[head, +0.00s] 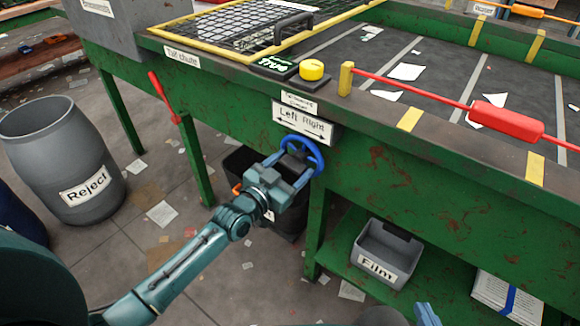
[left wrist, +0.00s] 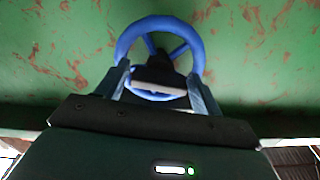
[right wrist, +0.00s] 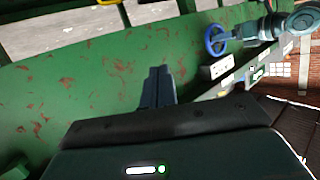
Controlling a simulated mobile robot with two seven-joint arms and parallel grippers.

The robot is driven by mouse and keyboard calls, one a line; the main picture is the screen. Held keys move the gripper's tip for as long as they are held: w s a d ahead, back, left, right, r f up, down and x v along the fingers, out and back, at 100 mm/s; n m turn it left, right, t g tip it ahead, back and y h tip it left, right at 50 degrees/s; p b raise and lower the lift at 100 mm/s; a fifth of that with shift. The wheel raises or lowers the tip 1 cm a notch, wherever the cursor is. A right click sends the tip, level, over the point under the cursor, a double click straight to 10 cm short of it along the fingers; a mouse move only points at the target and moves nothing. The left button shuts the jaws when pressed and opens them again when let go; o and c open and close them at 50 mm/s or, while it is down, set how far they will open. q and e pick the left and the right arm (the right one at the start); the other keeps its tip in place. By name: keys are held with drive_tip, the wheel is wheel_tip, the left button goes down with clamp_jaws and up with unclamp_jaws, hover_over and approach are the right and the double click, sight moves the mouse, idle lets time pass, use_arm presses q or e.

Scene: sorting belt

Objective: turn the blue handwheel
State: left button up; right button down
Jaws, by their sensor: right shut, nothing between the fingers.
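The blue handwheel (head: 317,155) is mounted on the green side of the sorting belt, below the "Left Right" sign (head: 301,122). My left gripper (head: 292,167) is at the wheel's lower left. In the left wrist view the handwheel (left wrist: 158,25) fills the upper middle. There my left gripper's fingers (left wrist: 161,82) are spread wide, one on each side of the wheel's lower part. I cannot tell whether they touch the rim. My right gripper (right wrist: 158,72) is shut and empty, away from the handwheel (right wrist: 215,40). Only its tip (head: 427,314) shows at the head view's bottom edge.
A red lever (head: 165,97) sticks out left of the wheel. A yellow button (head: 312,70) and a red bar (head: 505,119) are on the ledge above. A dark bin (head: 240,162) stands behind my left gripper. A "Film" bin (head: 385,252) sits on the lower shelf; a "Reject" barrel (head: 62,150) stands left.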

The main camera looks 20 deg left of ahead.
use_arm(q)
drive_tip(key=shift+o, duration=1)
use_arm(e)
drive_tip(key=shift+r, duration=0.1)
use_arm(q)
drive_tip(key=shift+s, duration=0.15)
drive_tip(key=p+v, duration=0.1)
drive_tip(key=v, duration=1.2)
use_arm(e)
drive_tip(key=shift+w+a, duration=0.25)
drive_tip(key=shift+w, duration=0.05)
drive_tip(key=shift+f, duration=0.2)
